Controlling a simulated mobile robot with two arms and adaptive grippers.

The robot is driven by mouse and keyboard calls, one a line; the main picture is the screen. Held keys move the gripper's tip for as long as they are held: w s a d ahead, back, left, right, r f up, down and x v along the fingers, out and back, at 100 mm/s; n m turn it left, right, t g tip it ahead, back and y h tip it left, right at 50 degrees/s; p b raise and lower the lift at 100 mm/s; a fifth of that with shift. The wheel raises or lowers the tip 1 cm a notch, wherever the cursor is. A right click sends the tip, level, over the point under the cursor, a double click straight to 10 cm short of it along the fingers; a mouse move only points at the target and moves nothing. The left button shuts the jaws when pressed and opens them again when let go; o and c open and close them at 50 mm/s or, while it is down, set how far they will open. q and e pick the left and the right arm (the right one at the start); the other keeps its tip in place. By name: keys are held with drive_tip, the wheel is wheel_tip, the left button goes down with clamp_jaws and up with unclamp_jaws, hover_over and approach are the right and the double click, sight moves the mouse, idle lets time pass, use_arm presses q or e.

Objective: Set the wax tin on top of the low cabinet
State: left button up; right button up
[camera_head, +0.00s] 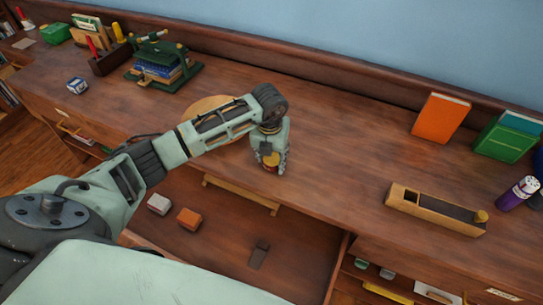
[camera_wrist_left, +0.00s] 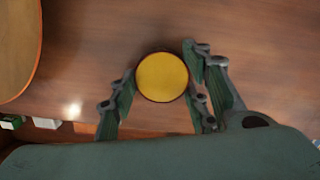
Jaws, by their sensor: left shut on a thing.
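The wax tin (camera_head: 271,160) is small and round with a yellow lid and a reddish side. My left gripper (camera_head: 272,167) is shut on it, near the front edge of the low cabinet's brown wooden top (camera_head: 350,150). My right gripper is not in view.
An open drawer (camera_head: 215,245) below holds small boxes. A round wooden board (camera_head: 207,104) lies behind my left forearm. A green press (camera_head: 165,70) stands at left. The middle-right top is clear.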

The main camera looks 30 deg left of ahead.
sight(270, 163)
use_arm(q)
drive_tip(key=shift+f, duration=0.1)
drive_tip(key=o, duration=1.2)
drive_tip(key=shift+o, duration=0.2)
drive_tip(key=shift+r, duration=0.3)
wheel_tip(270, 163, up, 12)
drive_tip(key=s+b, duration=0.1)
drive_tip(key=b, duration=0.1)
drive_tip(key=shift+s+d+f, duration=0.2)
